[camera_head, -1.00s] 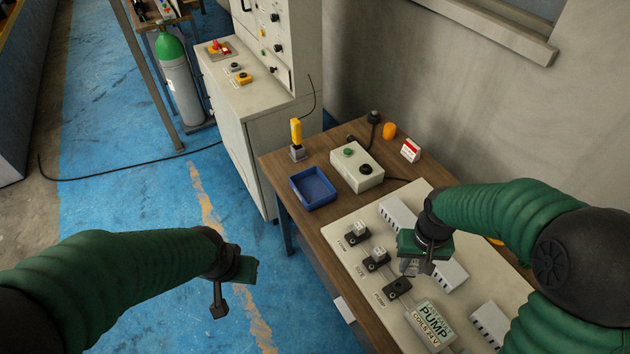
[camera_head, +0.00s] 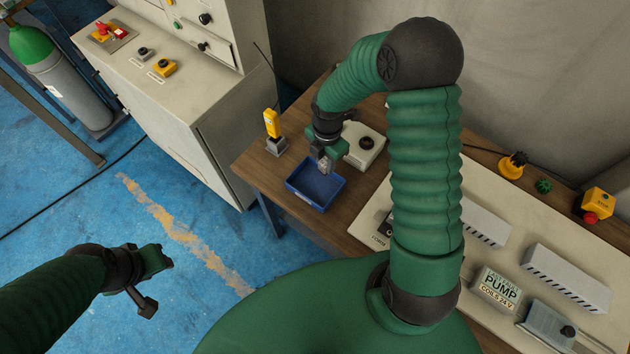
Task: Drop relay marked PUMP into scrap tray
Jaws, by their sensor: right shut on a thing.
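My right gripper (camera_head: 324,166) is shut on a small clear relay (camera_head: 323,168). It holds the relay over the blue scrap tray (camera_head: 318,206) near the table's left edge. The relay's own marking is too small to read. The tray's visible floor looks empty. My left gripper (camera_head: 147,283) is over the blue floor at the lower left, away from the table. My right arm hides much of the panel, including most of the relay sockets.
A yellow-topped device (camera_head: 272,127) stands left of the tray. A pale control box (camera_head: 366,146) stands just behind it to the right. A yellow box with a red button (camera_head: 594,207) is at the far right. A grey cabinet (camera_head: 207,120) stands left of the table.

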